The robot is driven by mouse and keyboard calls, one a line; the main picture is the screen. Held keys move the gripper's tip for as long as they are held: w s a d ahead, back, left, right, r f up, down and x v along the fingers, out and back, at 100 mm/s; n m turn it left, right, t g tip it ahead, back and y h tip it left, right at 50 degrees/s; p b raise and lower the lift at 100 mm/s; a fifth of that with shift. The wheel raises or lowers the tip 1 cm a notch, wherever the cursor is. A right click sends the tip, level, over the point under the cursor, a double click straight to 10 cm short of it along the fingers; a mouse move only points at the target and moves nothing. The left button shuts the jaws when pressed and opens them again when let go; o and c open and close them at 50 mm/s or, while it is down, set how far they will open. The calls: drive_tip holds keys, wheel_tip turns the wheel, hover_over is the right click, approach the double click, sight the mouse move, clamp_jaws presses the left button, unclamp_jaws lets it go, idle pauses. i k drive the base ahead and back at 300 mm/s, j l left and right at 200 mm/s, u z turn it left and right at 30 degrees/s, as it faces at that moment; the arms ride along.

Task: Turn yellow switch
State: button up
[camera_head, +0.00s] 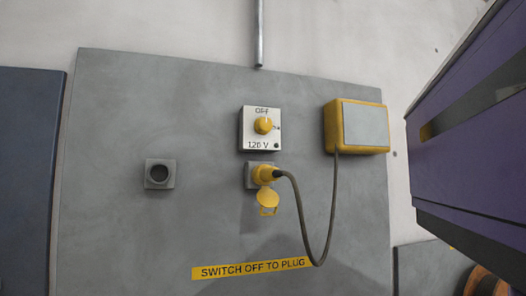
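The yellow switch (263,126) is a round knob on a white square plate (246,141) fixed to a grey upright panel (110,110). The plate reads "OFF" above the knob and "120 V" below it. A small, blurred mark sits to the right of the knob. I cannot tell clearly which way the knob points. My gripper is not in view, and nothing touches the knob.
Below the switch, a yellow plug (263,173) sits in a socket with a hanging yellow flap (268,200). Its dark cable (333,210) loops up to a yellow-framed box (366,126). A grey square fitting (159,174) is at left. A yellow label (250,269) reads "SWITCH OFF TO PLUG".

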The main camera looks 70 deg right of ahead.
sight(262, 126)
drive_tip(key=z, duration=0.3)
drive_tip(key=i+j+z, duration=0.1)
drive_tip(key=j+z, duration=0.3)
drive_tip(key=i+j+z, duration=0.1)
drive_tip(key=z, duration=0.3)
drive_tip(key=j+z, duration=0.45)
